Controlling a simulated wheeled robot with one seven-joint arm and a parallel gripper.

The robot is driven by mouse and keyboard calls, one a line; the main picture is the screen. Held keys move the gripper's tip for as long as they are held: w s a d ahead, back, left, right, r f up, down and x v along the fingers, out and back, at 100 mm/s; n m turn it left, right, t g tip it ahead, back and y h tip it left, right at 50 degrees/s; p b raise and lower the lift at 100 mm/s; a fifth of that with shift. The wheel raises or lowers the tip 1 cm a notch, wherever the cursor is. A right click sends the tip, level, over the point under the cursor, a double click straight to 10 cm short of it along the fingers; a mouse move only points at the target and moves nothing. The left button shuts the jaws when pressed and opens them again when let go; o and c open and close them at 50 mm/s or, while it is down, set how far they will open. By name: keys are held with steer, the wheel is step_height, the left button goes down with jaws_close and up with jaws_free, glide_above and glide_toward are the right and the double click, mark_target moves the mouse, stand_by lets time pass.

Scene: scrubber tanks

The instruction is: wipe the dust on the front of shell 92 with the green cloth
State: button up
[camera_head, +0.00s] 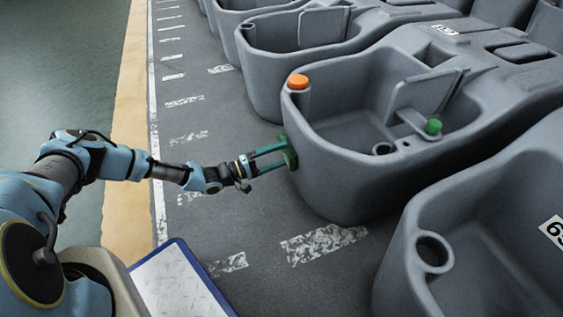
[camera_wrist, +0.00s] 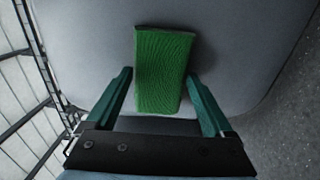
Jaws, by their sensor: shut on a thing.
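My gripper (camera_head: 284,153) reaches from the left to the front wall of the middle grey shell (camera_head: 335,185), whose small label is too tiny to read for certain. The gripper is shut on the green cloth (camera_head: 291,157), which appears to be against the shell's rounded front. In the wrist view, the green cloth (camera_wrist: 163,72) is a ribbed, upright block between the two teal fingers, in front of the smooth grey wall (camera_wrist: 250,45). I cannot make out a distinct dust patch; the cloth hides part of the wall.
An orange cap (camera_head: 298,82) sits on this shell's rim, and a green knob (camera_head: 433,126) is inside. Another shell (camera_head: 420,285) stands close at the lower right, with more behind. The dark floor (camera_head: 215,150) left of the shells is clear. A blue-edged white panel (camera_head: 180,285) lies low.

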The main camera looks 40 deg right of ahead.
steer(key=shift+w+d+b, duration=0.25)
steer(key=shift+w+b, duration=0.05)
steer(key=shift+w, duration=0.45)
steer(key=shift+a, duration=0.15)
steer(key=shift+p+v, duration=0.55)
steer(key=shift+v, duration=2.4)
steer(key=shift+w, duration=0.1)
steer(key=shift+v, duration=1.45)
